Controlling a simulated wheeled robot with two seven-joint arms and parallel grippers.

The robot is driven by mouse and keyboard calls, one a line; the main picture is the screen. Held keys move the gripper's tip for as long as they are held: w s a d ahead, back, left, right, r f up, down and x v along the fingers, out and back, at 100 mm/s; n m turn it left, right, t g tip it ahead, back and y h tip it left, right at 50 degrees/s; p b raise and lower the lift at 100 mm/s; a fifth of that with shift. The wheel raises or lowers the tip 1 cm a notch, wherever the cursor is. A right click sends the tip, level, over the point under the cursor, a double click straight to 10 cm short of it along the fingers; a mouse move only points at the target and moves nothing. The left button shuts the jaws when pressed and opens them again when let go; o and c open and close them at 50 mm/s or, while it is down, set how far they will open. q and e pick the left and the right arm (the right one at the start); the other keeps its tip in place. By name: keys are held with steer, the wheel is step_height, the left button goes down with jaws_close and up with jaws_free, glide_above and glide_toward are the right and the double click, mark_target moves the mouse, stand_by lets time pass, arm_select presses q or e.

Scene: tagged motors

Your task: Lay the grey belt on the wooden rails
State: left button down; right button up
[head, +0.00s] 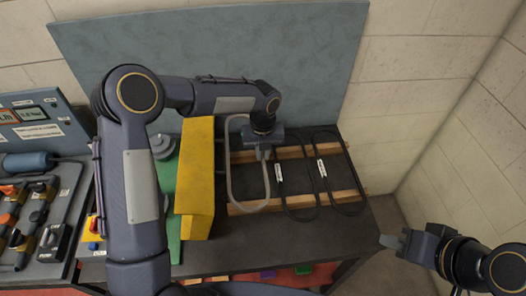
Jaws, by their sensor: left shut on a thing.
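The grey belt (229,172) is an elongated loop in the middle of the head view. My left gripper (263,153) comes down from above and is shut on the belt's upper right side. The loop overlaps the left part of the two wooden rails, the back rail (290,152) and the front rail (345,196). I cannot tell whether the belt touches them. My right gripper (394,243) is off the table at the lower right, empty and far from the belt; its finger opening is unclear.
Two black belts with white tags, one nearer (288,206) and one farther right (346,213), lie across the rails. A yellow block (197,185) stands left of the grey belt on a green surface (172,200). A tool board (50,225) is at far left. A blue-grey panel (310,60) rises behind.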

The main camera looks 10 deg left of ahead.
arm_select(q)
steer(key=shift+f+b, duration=2.5)
steer(key=shift+f, duration=0.9)
steer(key=shift+f+b, duration=0.7)
steer(key=shift+f, duration=0.45)
steer(key=c, duration=1.4)
jaws_free()
steer(key=shift+r, duration=0.1)
